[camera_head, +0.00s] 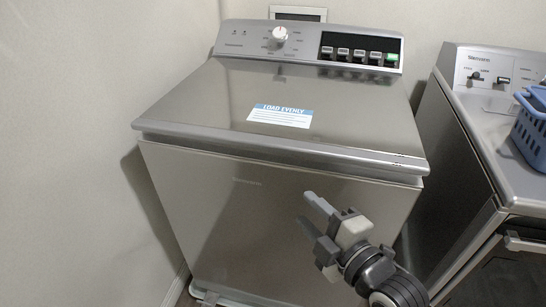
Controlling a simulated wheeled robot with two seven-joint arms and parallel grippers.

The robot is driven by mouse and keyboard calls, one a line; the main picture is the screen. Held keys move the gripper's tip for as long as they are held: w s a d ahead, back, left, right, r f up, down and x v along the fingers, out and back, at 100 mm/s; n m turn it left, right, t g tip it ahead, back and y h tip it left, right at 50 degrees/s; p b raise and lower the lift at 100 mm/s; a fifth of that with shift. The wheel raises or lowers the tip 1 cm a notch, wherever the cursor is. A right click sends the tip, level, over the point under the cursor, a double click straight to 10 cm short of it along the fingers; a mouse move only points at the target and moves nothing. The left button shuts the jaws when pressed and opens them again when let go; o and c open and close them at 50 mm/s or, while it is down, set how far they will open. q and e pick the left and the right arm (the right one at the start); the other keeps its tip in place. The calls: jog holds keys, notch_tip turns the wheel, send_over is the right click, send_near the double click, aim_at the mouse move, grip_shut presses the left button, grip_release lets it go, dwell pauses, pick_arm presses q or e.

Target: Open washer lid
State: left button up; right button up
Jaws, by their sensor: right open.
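The topload washer (215,205) stands in the middle of the view. Its grey lid (200,97) lies down flat over the top, with a blue and white "LOAD EVENLY" label on it. A narrow dark gap runs under the lid's front edge. My right gripper (307,211) is in front of the washer's front panel, below the lid's front edge and right of centre. Its fingers point up and left, open, with nothing between them. It is apart from the lid; whether it touches the front panel I cannot tell. My left gripper is not in view.
The control panel (245,41) with a white knob (280,33) rises behind the lid. A second appliance (468,150) stands at the right, with a blue basket (532,130) on top. A bare wall (70,150) is close on the left.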

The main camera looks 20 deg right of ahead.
notch_tip(320, 180, up, 3)
jog(key=n+t, duration=0.1)
jog(key=n, duration=0.2)
jog(key=p, duration=0.1)
send_near(268, 149)
jog(key=w, duration=0.3)
jog(key=w+a, duration=0.1)
jog(key=w, duration=0.5)
jog(key=shift+a+f, duration=0.1)
jog(key=shift+a, duration=0.2)
grip_shut()
